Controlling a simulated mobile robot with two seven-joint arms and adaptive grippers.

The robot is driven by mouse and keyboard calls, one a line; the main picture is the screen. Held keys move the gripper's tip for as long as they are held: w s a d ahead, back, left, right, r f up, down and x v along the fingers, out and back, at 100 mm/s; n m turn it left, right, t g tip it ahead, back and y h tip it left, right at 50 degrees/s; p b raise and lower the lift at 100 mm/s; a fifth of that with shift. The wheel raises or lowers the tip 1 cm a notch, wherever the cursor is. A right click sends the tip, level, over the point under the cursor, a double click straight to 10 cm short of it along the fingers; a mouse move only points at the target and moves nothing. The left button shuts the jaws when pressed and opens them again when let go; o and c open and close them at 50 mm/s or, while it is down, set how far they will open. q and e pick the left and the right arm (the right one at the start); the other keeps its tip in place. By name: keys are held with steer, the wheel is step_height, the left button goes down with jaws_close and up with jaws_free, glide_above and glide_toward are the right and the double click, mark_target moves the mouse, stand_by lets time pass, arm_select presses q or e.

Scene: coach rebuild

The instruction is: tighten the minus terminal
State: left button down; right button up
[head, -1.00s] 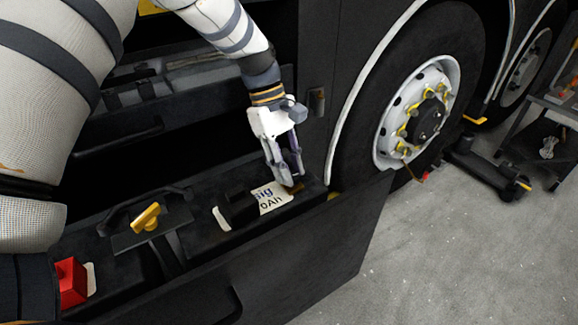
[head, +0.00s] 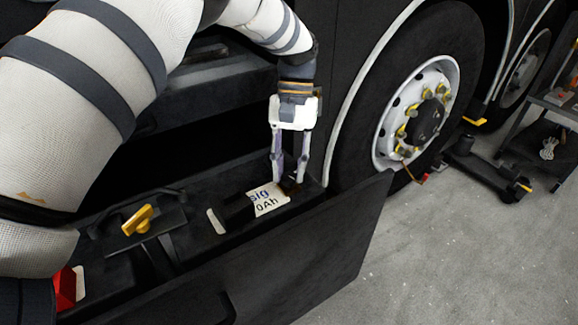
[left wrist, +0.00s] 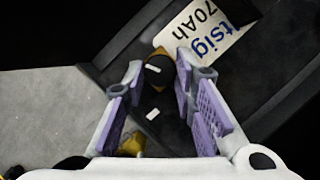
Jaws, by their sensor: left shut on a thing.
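The minus terminal, a dark round knob with a white mark (left wrist: 157,72) and a brass-coloured part behind it, sits at the battery's end in the left wrist view. My left gripper (head: 287,181) points down over it. Its two purple-padded fingers are shut on the knob, one on each side. In the head view the fingertips mostly hide the terminal. The battery's white label (head: 268,203) lies just left of the fingers. My right gripper is not in view.
The battery tray's front wall (head: 330,235) rises close in front of the gripper. A yellow handle (head: 138,220) and a red block (head: 66,288) are farther left. The bus wheel (head: 415,115) stands to the right, with open floor in front.

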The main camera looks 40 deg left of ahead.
arm_select(q)
steer(key=m+y, duration=0.1)
steer(key=m, duration=0.1)
steer(key=m+y, duration=0.1)
steer(key=m, duration=0.1)
steer(key=shift+d+m, duration=0.2)
steer(key=shift+m, duration=0.1)
stand_by(0.4)
steer(key=c, duration=1.3)
jaws_free()
steer(key=v, duration=1.2)
steer(key=shift+w+d+f, duration=0.1)
steer(key=shift+f, duration=0.1)
